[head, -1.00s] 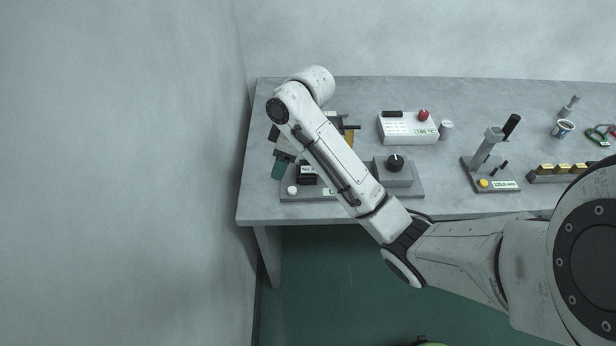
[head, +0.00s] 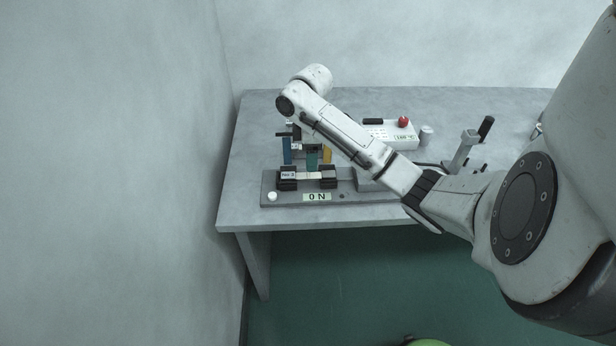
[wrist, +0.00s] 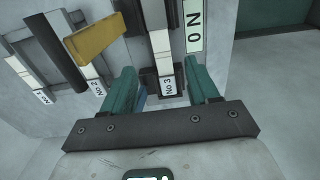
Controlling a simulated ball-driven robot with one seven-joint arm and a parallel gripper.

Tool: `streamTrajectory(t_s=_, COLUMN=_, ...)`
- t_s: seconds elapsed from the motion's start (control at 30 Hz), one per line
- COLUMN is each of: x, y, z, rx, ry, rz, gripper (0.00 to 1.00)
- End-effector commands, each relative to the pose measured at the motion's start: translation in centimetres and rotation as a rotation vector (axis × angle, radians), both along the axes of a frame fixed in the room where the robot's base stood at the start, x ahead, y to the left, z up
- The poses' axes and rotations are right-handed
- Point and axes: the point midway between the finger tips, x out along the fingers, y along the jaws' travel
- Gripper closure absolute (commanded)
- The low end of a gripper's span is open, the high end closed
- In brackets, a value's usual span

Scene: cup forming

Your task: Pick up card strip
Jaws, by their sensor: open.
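A pale banded card strip tagged "No 3" (wrist: 161,45) lies across dark blocks in the wrist view. In the head view the same strip (head: 308,175) rests between two black blocks, its tag at the left end. My gripper (wrist: 159,70) has two teal fingers, spread open and empty. The strip lies in the gap between them in the picture; the height between is hard to judge. Other strips, one tagged "No 2" (wrist: 92,72), lie left in the wrist view.
An "ON" plate (head: 317,196) and a white knob (head: 272,196) are at the fixture's front. A white box with a red button (head: 403,121) stands behind my arm. The table's left edge is close.

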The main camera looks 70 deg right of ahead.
Motion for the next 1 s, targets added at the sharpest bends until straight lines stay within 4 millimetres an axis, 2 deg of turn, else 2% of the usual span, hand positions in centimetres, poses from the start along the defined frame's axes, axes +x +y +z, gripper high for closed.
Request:
streamTrajectory(t_s=0.4, x=-0.3, y=0.2, z=-4.9, rx=0.000, ry=0.001, rz=-0.001, gripper=0.40)
streamTrajectory(t_s=0.7, x=-0.2, y=0.2, z=-5.4, rx=-0.001, ry=0.000, rz=0.000, gripper=0.40)
streamTrajectory(t_s=1.0, x=-0.2, y=0.2, z=-5.4, rx=-0.001, ry=0.000, rz=0.000, gripper=0.68)
